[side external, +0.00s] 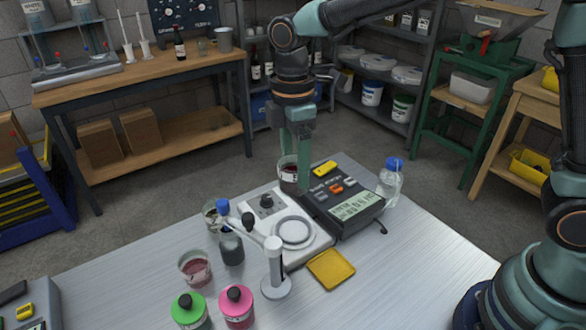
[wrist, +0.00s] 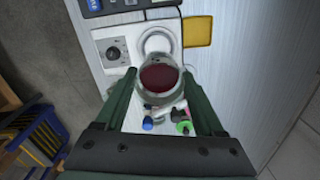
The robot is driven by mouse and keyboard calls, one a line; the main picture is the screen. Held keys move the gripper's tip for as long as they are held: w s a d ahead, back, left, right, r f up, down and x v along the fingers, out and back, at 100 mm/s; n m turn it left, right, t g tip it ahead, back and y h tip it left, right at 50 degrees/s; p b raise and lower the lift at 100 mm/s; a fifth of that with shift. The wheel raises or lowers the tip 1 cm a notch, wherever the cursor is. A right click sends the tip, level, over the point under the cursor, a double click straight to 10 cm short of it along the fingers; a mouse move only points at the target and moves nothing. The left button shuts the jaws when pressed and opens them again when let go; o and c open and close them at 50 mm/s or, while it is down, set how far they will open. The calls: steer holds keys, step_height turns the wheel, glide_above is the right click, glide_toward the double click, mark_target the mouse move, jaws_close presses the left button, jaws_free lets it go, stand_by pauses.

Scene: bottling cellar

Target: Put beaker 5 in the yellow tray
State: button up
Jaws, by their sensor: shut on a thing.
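My gripper (side external: 294,174) is shut on a glass beaker (side external: 288,178) of dark red liquid, held upright above the back of the bench equipment. In the wrist view the same beaker (wrist: 158,78) sits between the two green fingers. I cannot read a number on it. The yellow tray (side external: 331,269) lies flat and empty on the bench, in front of the meter. It also shows in the wrist view (wrist: 198,31), up and to the right of the beaker. Another beaker (side external: 195,268) with reddish liquid stands at the bench's left.
A stirrer with a round plate (side external: 293,231) and the meter (side external: 345,200) lie below and beside the held beaker. A probe stand (side external: 275,268) rises left of the tray. Green-capped (side external: 188,308) and pink-capped (side external: 237,305) bottles stand in front. The bench right of the tray is clear.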

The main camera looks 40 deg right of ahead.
step_height(320, 180, up, 7)
steer(key=s+d+f, duration=0.2)
steer(key=s+f, duration=0.1)
steer(key=s, duration=0.7)
steer(key=shift+m, duration=0.3)
step_height(320, 180, down, 19)
steer(key=shift+f, duration=0.1)
steer(key=o, duration=1.4)
